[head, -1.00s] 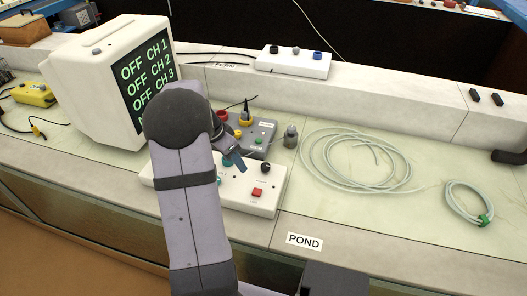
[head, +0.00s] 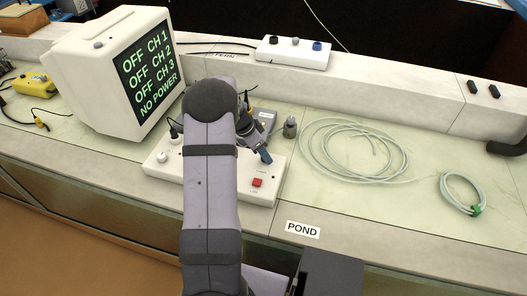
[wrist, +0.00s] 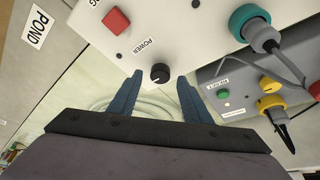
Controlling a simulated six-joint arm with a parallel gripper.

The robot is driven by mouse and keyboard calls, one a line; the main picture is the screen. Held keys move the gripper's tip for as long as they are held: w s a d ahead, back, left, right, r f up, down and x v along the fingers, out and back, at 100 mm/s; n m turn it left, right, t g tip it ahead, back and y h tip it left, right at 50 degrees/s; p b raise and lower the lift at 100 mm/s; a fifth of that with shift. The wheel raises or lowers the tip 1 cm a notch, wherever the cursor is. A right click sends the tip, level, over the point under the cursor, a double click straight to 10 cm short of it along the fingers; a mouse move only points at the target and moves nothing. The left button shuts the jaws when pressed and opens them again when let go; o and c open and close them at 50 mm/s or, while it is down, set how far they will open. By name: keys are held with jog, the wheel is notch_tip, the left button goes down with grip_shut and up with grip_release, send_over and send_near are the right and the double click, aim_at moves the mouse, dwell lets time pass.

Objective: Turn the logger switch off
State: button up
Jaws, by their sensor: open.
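A white panel box (head: 264,197) stands on the bench, partly hidden behind my arm in the head view. It carries a red square button (head: 257,183), also in the wrist view (wrist: 116,21), near a partly cut-off label. A black round knob (wrist: 160,73) sits beside a label reading POWER. My gripper (wrist: 160,78) has its blue fingers open, one on each side of the knob in the wrist view, with visible gaps. In the head view my gripper (head: 263,153) is over the box's right end and the knob is hardly visible. Whether the fingers touch the panel is unclear.
A monitor (head: 95,75) reads OFF for CH 1, CH 2 and CH 3, and NO POWER. A grey box (wrist: 225,75) with coloured connectors and cables adjoins the panel.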

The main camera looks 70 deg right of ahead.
jog(key=shift+s+d+f, duration=0.2)
jog(key=shift+f, duration=0.4)
jog(key=shift+c, duration=0.5)
jog(key=c, duration=0.9)
jog(key=shift+c, duration=0.2)
